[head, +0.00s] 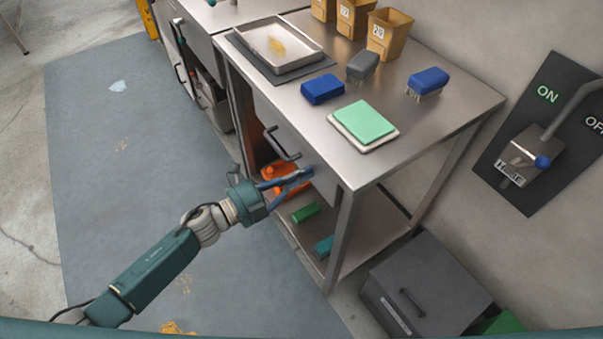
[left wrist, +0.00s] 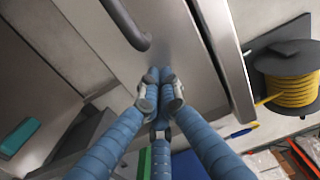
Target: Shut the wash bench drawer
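The wash bench (head: 440,128) is a steel table with its long side facing my left arm. Its drawer front (head: 305,150) is a grey metal panel under the top, with a dark bar handle (head: 282,145). I cannot tell how far the drawer stands out. The handle also shows at the top of the left wrist view (left wrist: 125,25), on the drawer front (left wrist: 185,55). My left gripper (head: 303,175) is at the lower part of the drawer front, beside the handle. In the left wrist view its blue fingers (left wrist: 160,80) meet at the tips, with nothing visible between them. Contact is unclear. My right gripper is not in view.
The top carries a tray (head: 305,61), brushes (head: 323,89) and a green pad (head: 364,121). An orange object (head: 270,172) and green block (head: 305,212) are below. A grey box (head: 430,285) stands at right. The blue-grey mat (head: 130,150) has free room.

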